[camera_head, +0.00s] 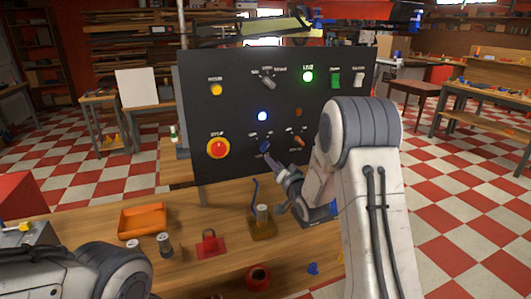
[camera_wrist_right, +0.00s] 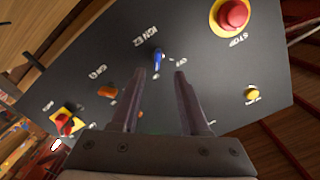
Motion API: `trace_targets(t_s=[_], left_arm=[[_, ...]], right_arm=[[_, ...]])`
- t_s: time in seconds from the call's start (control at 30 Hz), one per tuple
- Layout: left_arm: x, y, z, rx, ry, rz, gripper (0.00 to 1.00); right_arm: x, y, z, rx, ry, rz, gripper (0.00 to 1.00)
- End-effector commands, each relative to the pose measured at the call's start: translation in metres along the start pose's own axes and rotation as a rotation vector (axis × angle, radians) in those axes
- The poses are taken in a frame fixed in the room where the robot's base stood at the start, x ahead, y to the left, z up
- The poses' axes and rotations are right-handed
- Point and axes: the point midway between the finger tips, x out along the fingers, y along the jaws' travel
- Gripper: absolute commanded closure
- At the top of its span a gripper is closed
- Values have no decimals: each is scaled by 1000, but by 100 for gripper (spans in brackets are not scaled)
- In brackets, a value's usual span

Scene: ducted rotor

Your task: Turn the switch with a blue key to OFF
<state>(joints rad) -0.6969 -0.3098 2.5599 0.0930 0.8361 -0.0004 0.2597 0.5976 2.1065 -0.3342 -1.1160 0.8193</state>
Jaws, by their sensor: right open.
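The dark control panel (camera_head: 225,110) stands upright on the wooden table. The switch with a blue key (camera_head: 265,147) is low on the panel, right of the red stop button; it also shows in the right wrist view (camera_wrist_right: 158,62), with small labels beside it, one seeming to read OFF. Which label the key points to I cannot tell. My right gripper (camera_head: 269,156) is open in front of the panel. In the right wrist view its two fingers (camera_wrist_right: 160,76) point at the blue key, which appears between and just beyond the tips, not gripped. My left gripper is out of view.
An orange key (camera_wrist_right: 107,91) is beside the blue one.

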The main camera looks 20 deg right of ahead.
Motion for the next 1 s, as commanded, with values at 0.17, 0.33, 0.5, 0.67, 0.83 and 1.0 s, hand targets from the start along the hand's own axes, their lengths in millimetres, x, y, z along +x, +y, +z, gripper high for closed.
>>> trace_targets(t_s=[0.17,0.33,0.5,0.67,0.83,1.0], left_arm=[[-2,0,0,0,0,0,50],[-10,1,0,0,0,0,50],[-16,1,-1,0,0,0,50],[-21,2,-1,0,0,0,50],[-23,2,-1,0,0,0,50],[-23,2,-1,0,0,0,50]], right_arm=[[9,6,-9,20,35,-22,55],[36,5,-10,20,34,-22,55],[68,4,-11,19,33,-22,55],[90,4,-11,18,34,-21,55],[102,4,-11,19,33,-20,55],[105,4,-11,19,33,-20,55]])
